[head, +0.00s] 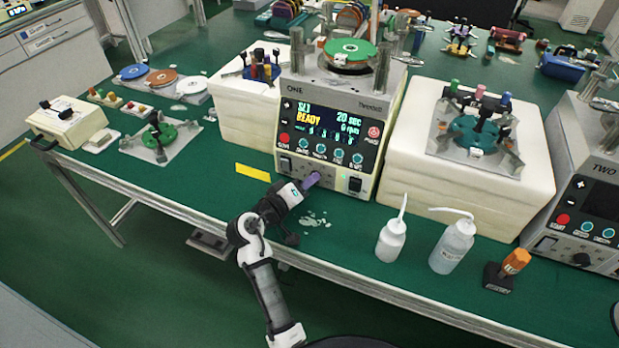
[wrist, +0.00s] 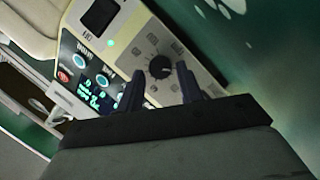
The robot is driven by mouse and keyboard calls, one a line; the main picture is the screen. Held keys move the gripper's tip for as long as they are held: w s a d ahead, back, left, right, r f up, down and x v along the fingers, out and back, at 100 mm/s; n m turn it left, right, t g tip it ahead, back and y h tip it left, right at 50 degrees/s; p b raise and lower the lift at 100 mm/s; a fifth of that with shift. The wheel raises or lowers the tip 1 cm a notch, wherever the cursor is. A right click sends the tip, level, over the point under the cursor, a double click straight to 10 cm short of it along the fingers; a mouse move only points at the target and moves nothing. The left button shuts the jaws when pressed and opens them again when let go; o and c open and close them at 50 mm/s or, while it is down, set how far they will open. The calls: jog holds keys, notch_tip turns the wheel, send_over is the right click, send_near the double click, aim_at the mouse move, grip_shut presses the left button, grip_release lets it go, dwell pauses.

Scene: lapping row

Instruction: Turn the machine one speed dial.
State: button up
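Machine one (head: 322,85) is a cream box on the green bench. Its lit display (head: 335,120) reads READY and 20 sec. Its black round speed dial (wrist: 160,67) shows in the wrist view on the lower front panel, with a white pointer mark and small labels around it. My gripper (head: 314,179) is at that lower panel, and the dial is hidden behind it in the head view. In the wrist view my two dark fingers are apart, one on each side of the dial, with gaps visible. I cannot tell how far the fingertips are from the panel.
White squeeze bottles (head: 391,241) (head: 453,247) and an orange-handled tool (head: 515,262) stand to the right near the front edge. A yellow strip (head: 253,171) lies left. Machine two (head: 585,215) is far right.

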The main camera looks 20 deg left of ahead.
jog(key=shift+x, duration=0.85)
jog(key=shift+c, duration=0.5)
jog(key=c, duration=0.6)
